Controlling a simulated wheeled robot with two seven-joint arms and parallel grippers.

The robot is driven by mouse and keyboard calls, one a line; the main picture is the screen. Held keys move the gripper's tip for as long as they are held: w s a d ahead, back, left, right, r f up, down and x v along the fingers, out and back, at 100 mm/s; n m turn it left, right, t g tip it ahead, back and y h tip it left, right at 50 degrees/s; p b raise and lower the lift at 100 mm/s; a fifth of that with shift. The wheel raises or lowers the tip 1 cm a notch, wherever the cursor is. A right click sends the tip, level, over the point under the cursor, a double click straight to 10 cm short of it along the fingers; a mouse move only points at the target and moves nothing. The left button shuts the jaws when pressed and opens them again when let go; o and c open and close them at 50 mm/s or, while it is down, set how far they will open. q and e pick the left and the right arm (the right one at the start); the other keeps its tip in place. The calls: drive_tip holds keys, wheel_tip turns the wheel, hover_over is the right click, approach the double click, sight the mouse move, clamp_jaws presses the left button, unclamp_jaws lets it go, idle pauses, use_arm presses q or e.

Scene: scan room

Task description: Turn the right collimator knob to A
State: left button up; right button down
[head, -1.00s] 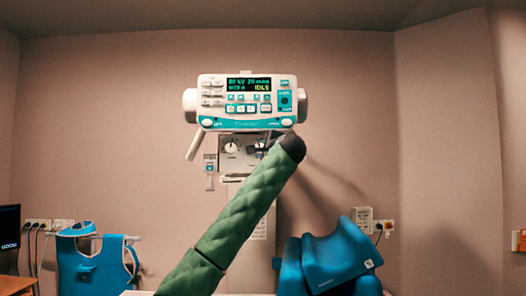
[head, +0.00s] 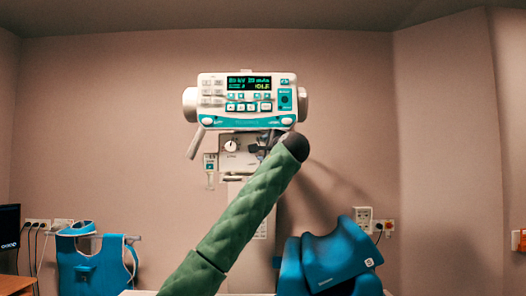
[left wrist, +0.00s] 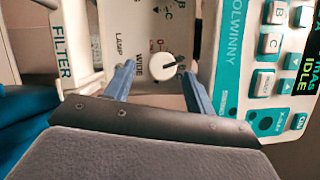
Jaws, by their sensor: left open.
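No letter A can be read beside this knob. In the head view the left knob (head: 231,146) shows on the collimator panel (head: 228,163), while my green-sleeved left arm hides the right knob. My right gripper is in neither view.
The control console (head: 246,101) with its lit display sits just above the panel and lies close to my right finger in the left wrist view. A FILTER label (left wrist: 62,54) is at the left there. Blue padded supports (head: 330,258) stand below right.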

use_arm(q)
drive_tip(key=b+v, duration=0.1)
drive_tip(key=v, duration=0.5)
drive_tip(key=shift+b, duration=0.4)
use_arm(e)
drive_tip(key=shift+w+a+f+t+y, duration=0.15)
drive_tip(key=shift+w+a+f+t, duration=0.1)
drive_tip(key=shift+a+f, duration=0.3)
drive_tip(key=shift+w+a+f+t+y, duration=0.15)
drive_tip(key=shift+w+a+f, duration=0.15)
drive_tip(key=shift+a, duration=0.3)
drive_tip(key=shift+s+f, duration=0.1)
